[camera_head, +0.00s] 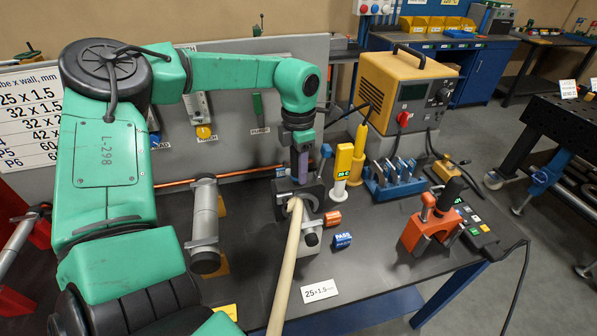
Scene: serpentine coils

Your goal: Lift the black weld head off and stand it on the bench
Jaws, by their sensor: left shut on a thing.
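The black weld head (312,190) is a dark block low in the middle of the bench, at the far end of a cream tube (284,265). My left arm reaches over from the left, and my left gripper (301,165) points straight down onto the weld head. It is shut on the weld head's top; the fingertips are small and partly hidden here. I cannot tell whether the head is clear of its seat. The dark grey bench (375,262) has bare surface at the front right. My right gripper is out of view.
A yellow welding power unit (402,90) stands at the back. A yellow bottle (343,163), a blue rack (395,182) and an orange clamp (428,228) stand right of the head. A grey cylinder (204,225) is left. A blue block (342,240) and a label card (320,291) lie in front.

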